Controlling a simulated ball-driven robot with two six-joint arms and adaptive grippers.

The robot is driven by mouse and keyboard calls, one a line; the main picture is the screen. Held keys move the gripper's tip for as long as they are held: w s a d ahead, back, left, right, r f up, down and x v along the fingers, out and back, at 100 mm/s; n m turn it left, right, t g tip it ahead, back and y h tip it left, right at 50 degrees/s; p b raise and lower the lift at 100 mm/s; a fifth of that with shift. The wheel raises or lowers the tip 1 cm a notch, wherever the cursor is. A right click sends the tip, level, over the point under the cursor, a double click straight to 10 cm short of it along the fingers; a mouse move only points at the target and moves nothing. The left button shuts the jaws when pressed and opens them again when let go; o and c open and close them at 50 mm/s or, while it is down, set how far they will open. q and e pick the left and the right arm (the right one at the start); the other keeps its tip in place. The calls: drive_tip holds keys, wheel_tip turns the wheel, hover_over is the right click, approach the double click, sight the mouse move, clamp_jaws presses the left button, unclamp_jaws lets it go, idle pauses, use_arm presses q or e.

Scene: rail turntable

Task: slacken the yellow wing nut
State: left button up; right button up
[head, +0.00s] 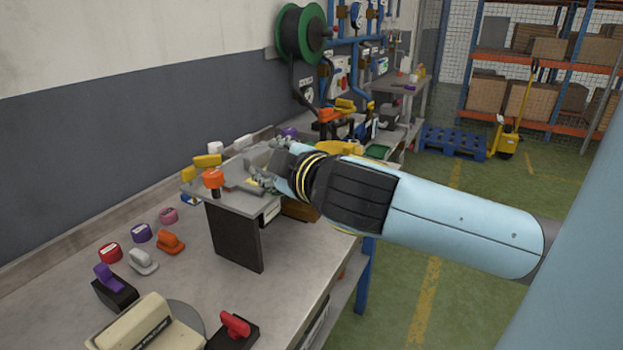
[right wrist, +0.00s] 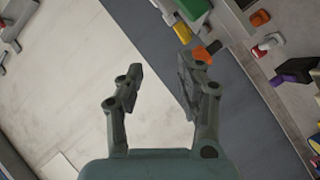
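A yellow winged piece (head: 207,160), which looks like the wing nut, is at the back left of the raised grey stand (head: 235,200) in the head view. A small yellow piece (right wrist: 182,33) shows near the top of the right wrist view; I cannot tell if it is the same one. My right gripper (head: 262,172) is over the stand, to the right of the yellow winged piece and apart from it. In the right wrist view the gripper (right wrist: 161,78) has its fingers spread with nothing between them. My left gripper is out of view.
An orange knob (head: 213,178) stands at the stand's near left corner. A red-handled block (head: 233,328) is at the front. A green reel (head: 301,33) hangs on the wall.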

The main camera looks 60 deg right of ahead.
drive_tip(key=s+f+m+g, duration=0.2)
drive_tip(key=s+f+g, duration=0.1)
drive_tip(key=s, duration=0.3)
drive_tip(key=shift+d+f+m, duration=0.3)
drive_tip(key=shift+f, duration=0.4)
